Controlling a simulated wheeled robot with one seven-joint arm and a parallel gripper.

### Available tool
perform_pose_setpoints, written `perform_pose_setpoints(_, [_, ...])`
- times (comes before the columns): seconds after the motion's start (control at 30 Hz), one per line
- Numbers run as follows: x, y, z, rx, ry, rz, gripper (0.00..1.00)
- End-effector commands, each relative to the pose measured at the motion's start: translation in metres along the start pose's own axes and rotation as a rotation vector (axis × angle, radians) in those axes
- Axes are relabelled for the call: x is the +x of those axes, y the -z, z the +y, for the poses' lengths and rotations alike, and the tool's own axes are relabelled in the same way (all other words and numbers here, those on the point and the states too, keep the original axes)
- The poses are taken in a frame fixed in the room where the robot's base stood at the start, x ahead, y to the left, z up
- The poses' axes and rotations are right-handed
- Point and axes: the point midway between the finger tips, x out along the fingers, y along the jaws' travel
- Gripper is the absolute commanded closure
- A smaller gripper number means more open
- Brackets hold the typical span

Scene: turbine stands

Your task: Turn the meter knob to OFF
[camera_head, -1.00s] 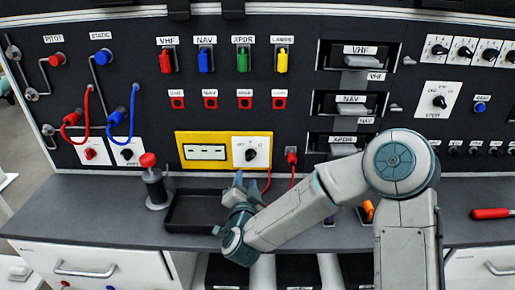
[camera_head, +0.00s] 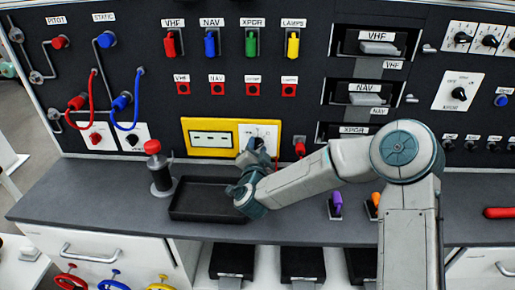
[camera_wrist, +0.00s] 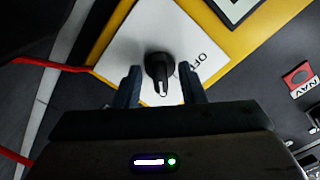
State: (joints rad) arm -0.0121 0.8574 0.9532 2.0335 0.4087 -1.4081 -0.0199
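The yellow meter (camera_head: 186,138) is mounted low on the black panel, with a display on its left and a white dial plate (camera_head: 272,131) on its right. In the wrist view the black meter knob (camera_wrist: 158,66) stands on the white plate, with the letters "OF" beside it on the right. My gripper (camera_head: 257,146) is in front of the dial plate and hides most of the knob in the head view. In the wrist view my gripper (camera_wrist: 160,78) is open, one finger on each side of the knob, with a visible gap on both sides.
A black tray (camera_head: 178,211) lies on the grey bench below the meter. A red-topped plunger (camera_head: 160,172) stands left of it. A red cable plug (camera_head: 299,149) is just right of the meter, and a red cable (camera_wrist: 50,66) shows in the wrist view.

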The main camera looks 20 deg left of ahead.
Motion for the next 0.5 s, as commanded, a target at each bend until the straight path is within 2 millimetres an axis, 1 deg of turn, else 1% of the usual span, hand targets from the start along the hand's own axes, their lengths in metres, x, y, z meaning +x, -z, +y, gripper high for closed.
perform_pose_setpoints(0.13, [0.0069,-0.0004,-0.0001,0.001,0.0,0.0,0.64])
perform_pose_setpoints(0.5, [0.0078,-0.0006,-0.0005,0.0,0.001,-0.001,0.64])
